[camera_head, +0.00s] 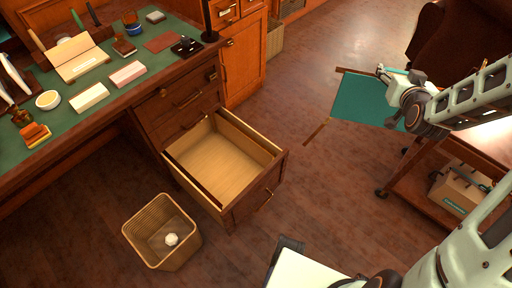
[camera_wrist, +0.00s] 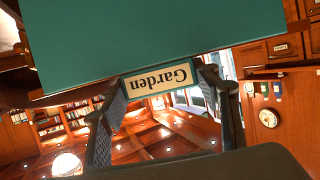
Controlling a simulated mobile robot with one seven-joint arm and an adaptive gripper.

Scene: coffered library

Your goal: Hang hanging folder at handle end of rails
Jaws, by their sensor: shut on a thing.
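A teal hanging folder (camera_head: 362,101) with wooden-coloured bars along its edges is held in the air right of the desk. My gripper (camera_head: 386,76) is shut on it near its tab. In the wrist view the folder (camera_wrist: 150,40) fills the upper part, and its cream tab reading "Garden" (camera_wrist: 158,80) shows upside down between the fingers of my gripper (camera_wrist: 162,92). The open desk drawer (camera_head: 222,160) has pale rails along its side walls and a handle (camera_head: 265,201) on its front. The drawer looks empty, and the folder is apart from it.
A wicker wastebasket (camera_head: 162,232) with a crumpled white ball stands before the drawer. The green-topped desk (camera_head: 100,72) holds several stationery items. A wheeled cart (camera_head: 440,190) with a box stands at right. Floor between drawer and cart is clear.

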